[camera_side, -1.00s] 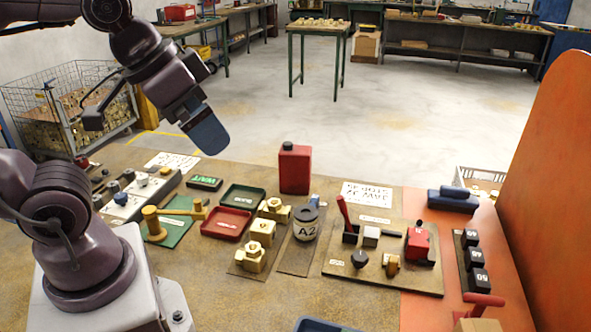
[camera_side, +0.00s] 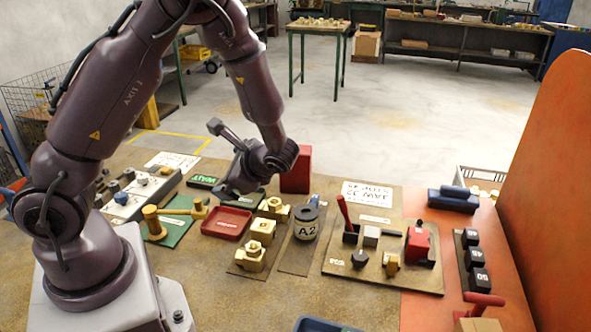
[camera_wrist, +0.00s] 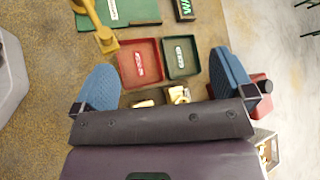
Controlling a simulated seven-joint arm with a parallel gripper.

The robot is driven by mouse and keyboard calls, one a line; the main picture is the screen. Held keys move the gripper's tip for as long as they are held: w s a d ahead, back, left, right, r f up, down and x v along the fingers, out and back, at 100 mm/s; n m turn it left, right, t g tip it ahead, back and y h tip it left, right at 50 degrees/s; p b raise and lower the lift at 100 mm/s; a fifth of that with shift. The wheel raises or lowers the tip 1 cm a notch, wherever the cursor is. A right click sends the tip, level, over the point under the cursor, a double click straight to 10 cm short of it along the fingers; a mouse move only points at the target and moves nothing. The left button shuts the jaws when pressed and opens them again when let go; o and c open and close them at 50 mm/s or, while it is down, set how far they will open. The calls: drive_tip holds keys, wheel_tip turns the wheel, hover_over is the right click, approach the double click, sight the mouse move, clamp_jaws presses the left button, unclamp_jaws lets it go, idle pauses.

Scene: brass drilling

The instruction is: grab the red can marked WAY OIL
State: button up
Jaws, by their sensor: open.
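The red can (camera_side: 297,170) stands upright at the back of the bench. My arm hides its top and left part in the side view, and no WAY OIL marking is readable. In the wrist view the red can (camera_wrist: 261,103), with its black cap, shows just outside my right finger, partly behind it. My gripper (camera_wrist: 162,62) is open and empty, its two blue fingers wide apart above the red and green trays. In the side view my wrist is just left of the can, and the fingers cannot be made out there.
A red tray (camera_side: 226,223) and a dark green tray (camera_wrist: 181,57) lie left of the can. Brass fittings (camera_side: 262,231) and a dark A2 canister (camera_side: 306,222) stand in front. A board with a red-handled lever (camera_side: 345,213) is at the right.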

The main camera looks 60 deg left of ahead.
sight(296, 167)
drive_tip(key=w+a+f+m+t+y, duration=0.1)
drive_tip(key=w+a+f+m+t, duration=0.1)
drive_tip(key=w+m+t, duration=0.3)
drive_tip(key=w+a+f+m+t+y, duration=0.1)
drive_tip(key=w+a+f+m+t, duration=0.1)
drive_tip(key=w+a+m+t, duration=0.2)
drive_tip(key=w+a+f+m+t+y, duration=0.1)
drive_tip(key=w+a+f+m+t, duration=0.1)
drive_tip(key=w+a+m+t, duration=0.3)
drive_tip(key=shift+w+f+m+t+y, duration=0.15)
drive_tip(key=shift+w+m, duration=0.8)
drive_tip(key=shift+w, duration=0.8)
drive_tip(key=shift+w+f+m+t+y, duration=0.15)
drive_tip(key=shift+w+m, duration=0.8)
drive_tip(key=shift+w, duration=0.8)
drive_tip(key=shift+d+r, duration=0.1)
drive_tip(key=shift+c, duration=0.5)
drive_tip(key=shift+r, duration=0.1)
drive_tip(key=c, duration=1.3)
drive_tip(key=shift+c, duration=0.2)
